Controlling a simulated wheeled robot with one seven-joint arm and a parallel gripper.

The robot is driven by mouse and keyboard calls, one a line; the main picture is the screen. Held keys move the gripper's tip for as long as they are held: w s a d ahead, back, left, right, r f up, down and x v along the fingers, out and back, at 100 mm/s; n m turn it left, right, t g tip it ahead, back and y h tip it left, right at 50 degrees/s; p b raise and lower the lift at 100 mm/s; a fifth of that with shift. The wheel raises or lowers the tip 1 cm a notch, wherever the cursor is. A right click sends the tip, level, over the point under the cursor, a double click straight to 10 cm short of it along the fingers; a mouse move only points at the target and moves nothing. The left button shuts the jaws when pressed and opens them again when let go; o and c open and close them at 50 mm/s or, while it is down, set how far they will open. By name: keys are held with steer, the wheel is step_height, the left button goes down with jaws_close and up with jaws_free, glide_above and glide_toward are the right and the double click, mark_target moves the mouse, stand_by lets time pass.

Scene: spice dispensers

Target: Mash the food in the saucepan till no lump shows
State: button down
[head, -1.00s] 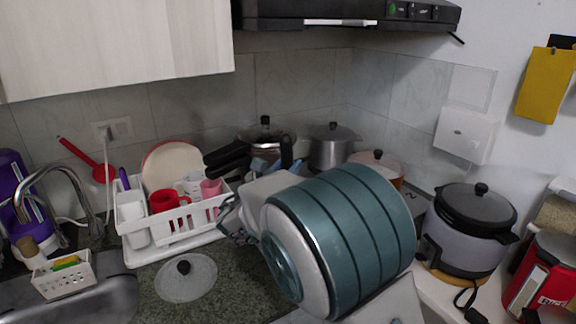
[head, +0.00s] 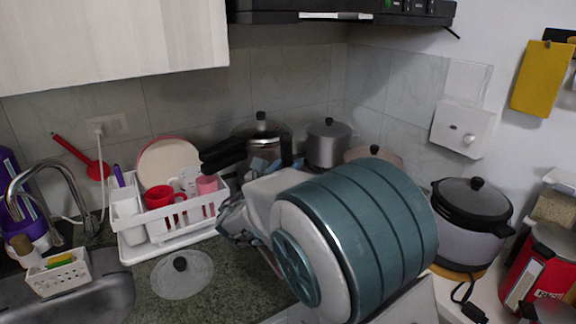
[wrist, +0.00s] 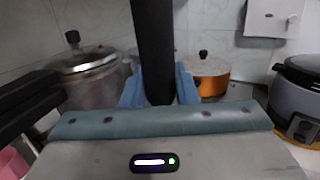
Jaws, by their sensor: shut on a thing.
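My gripper (wrist: 160,88) is shut around a black upright handle (wrist: 153,45), which runs up out of the wrist view. Its lower end is hidden behind the gripper, so the tool's head cannot be seen. In the head view the handle (head: 286,150) shows as a short dark post above my pale blue fingers (head: 263,166), near the back of the counter. No open saucepan or food shows in either view; my arm covers the middle of the stove area.
A pressure cooker (head: 262,130), a lidded steel pot (head: 327,146) and an orange lidded pot (wrist: 208,78) stand behind my gripper. A dish rack (head: 170,226) and glass lid (head: 182,275) are left; a rice cooker (head: 468,235) is right. The hood (head: 345,12) hangs above.

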steer(key=shift+f+b, duration=1.8)
steer(key=shift+f, duration=0.55)
steer(key=shift+r+p, duration=1.8)
steer(key=shift+r, duration=0.7)
steer(key=shift+w+a+f, duration=0.1)
steer(key=shift+w+a, duration=0.05)
steer(key=shift+w, duration=1.55)
steer(key=shift+f, duration=0.1)
